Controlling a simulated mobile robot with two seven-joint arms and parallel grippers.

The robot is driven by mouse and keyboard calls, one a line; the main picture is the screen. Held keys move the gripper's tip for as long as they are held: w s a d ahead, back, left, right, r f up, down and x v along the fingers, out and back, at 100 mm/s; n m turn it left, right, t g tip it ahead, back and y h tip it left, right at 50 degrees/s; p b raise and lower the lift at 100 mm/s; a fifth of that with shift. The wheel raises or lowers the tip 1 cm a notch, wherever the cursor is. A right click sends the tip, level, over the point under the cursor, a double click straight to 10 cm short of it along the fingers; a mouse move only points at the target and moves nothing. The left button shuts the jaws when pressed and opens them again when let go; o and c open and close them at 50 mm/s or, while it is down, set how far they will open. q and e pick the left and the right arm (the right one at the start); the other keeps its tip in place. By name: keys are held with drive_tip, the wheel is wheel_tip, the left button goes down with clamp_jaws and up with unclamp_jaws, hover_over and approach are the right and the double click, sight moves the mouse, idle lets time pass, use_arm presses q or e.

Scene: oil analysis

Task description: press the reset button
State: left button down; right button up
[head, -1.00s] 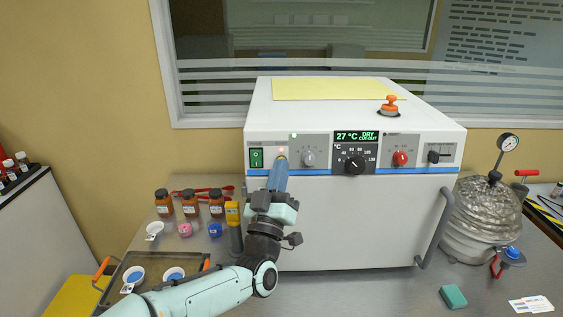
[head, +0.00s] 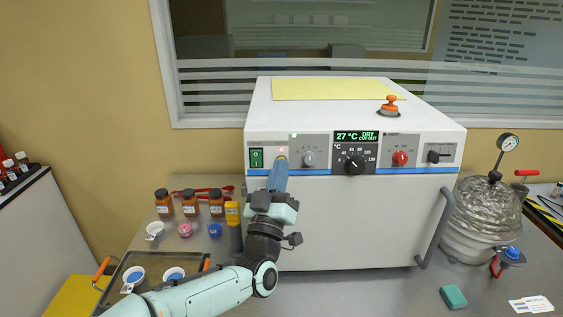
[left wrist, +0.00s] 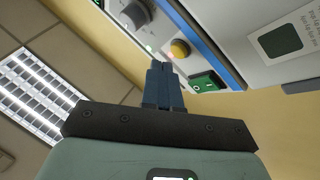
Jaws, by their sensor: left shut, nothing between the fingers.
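The white oven (head: 350,225) stands on the bench with a control panel along its upper front. A round yellow-orange button (left wrist: 179,48), likely the reset button, sits on the panel beside the green rocker switch (left wrist: 207,82). The button's top edge also shows in the head view (head: 281,153). My left gripper (head: 280,164) is shut and empty, its fingertips pointing up at the panel just at the button. In the left wrist view the fingertips (left wrist: 161,66) appear just short of the button; I cannot tell whether they touch. My right gripper is out of view.
The panel also has a grey knob (head: 308,159), black dial (head: 355,164), red knob (head: 400,158) and a lit display (head: 359,137) reading 27 °C DRY CUT OUT. Brown bottles (head: 190,203) and a yellow-topped device (head: 233,213) stand left of my arm. A glass desiccator (head: 480,220) stands right.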

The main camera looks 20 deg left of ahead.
use_arm(q)
drive_tip(key=shift+w, duration=0.1)
drive_tip(key=shift+w+a+b, duration=0.1)
drive_tip(key=shift+w+b, duration=0.2)
drive_tip(key=shift+b, duration=0.1)
drive_tip(key=shift+w+a+f, duration=0.1)
drive_tip(key=shift+w+f, duration=0.05)
drive_tip(key=shift+w, duration=0.2)
idle(0.7)
drive_tip(key=shift+b, duration=0.3)
drive_tip(key=shift+s+d+b, duration=0.2)
drive_tip(key=shift+s+b, duration=0.35)
drive_tip(key=shift+s, duration=0.2)
